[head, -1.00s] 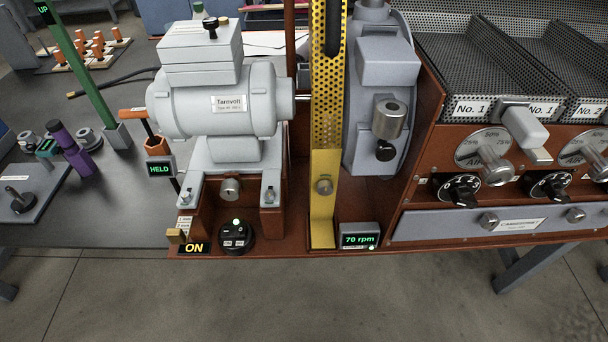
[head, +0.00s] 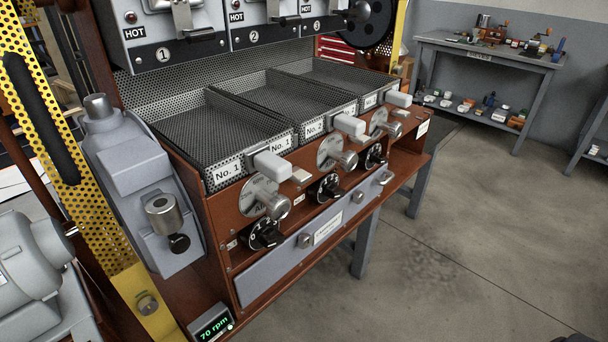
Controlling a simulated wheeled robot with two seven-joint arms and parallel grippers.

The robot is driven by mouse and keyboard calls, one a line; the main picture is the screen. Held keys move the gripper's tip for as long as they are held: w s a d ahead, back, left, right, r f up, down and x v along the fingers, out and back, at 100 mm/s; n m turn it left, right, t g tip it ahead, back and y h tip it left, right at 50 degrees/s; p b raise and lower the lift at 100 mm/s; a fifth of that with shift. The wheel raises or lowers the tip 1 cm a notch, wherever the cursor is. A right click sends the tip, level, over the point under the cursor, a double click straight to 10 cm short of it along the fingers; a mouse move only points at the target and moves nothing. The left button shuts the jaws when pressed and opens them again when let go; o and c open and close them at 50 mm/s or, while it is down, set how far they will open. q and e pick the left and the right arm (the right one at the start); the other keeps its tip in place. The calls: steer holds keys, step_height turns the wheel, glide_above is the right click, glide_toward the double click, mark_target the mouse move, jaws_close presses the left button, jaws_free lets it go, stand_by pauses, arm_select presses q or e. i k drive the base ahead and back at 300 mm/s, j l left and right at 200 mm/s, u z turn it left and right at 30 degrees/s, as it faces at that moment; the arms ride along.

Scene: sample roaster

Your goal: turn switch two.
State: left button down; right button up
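Three black rotary switches with white marks sit in a row on the front of the red-brown roaster. The middle switch (head: 329,188) is below the tray labelled No. 2 and its round metal air dial (head: 331,152). The left switch (head: 265,235) is nearer, under the No. 1 tray. The right switch (head: 376,156) is farther along. The middle switch's exact setting is too small to read. Neither of my grippers is in view.
A grey drawer (head: 280,262) runs below the switches. Light grey tray handles (head: 273,166) and metal knobs (head: 278,206) stick out above them. A yellow perforated guard (head: 60,160) and grey gearbox (head: 140,170) stand at left. The floor in front is open.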

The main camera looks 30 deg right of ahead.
mark_target(332, 191)
steer(key=z, duration=1.25)
